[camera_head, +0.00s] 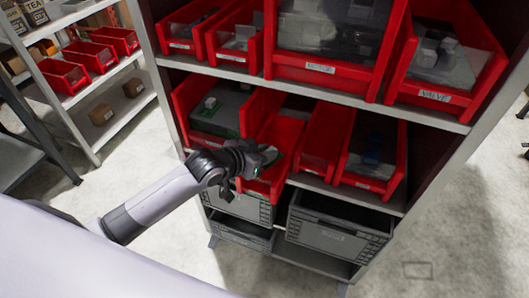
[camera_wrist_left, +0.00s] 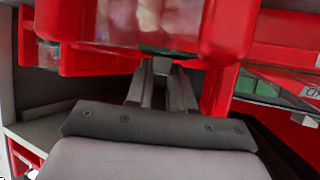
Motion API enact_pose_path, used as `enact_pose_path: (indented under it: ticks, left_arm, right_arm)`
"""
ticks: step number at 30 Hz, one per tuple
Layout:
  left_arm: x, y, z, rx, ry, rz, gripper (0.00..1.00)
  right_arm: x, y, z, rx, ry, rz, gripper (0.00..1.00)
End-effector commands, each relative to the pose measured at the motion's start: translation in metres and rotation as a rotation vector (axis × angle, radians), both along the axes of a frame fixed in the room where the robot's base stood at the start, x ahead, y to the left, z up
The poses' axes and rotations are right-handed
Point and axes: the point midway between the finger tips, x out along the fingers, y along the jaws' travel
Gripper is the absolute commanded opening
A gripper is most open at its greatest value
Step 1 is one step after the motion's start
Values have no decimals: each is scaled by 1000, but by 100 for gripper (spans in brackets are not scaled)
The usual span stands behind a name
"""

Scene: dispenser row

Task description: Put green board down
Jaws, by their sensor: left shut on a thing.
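My left gripper (camera_head: 262,164) is at the front of a red bin (camera_head: 262,187) on the middle shelf. Its fingers also show in the left wrist view (camera_wrist_left: 163,68), pointing in under a red bin with a clear front. The gripper is shut on a thin green piece, the green board (camera_head: 271,153), seen just past the fingertips. My right gripper is not in view.
A red bin with grey and green parts (camera_head: 222,112) stands left of the gripper. Other red bins (camera_head: 328,138) stand to the right and on the shelf above (camera_head: 333,72), close overhead. Grey crates (camera_head: 335,232) sit below. A white rack (camera_head: 118,103) stands at the left.

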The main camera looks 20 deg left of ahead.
Motion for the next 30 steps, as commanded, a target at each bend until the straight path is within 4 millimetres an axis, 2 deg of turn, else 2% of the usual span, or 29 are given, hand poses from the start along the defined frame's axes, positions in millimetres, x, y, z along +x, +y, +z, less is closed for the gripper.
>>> enact_pose_path:
  ticks: [20,21,23,30]
  left_arm:
    - [0,0,-11,0,-1,0,0]
    - [0,0,-11,1,0,0,29]
    - [0,0,-11,1,0,0,48]
    - [0,0,-11,0,-1,0,48]
  right_arm:
    - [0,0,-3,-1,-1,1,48]
    - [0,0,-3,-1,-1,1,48]
    - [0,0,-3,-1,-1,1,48]
    - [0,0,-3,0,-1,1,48]
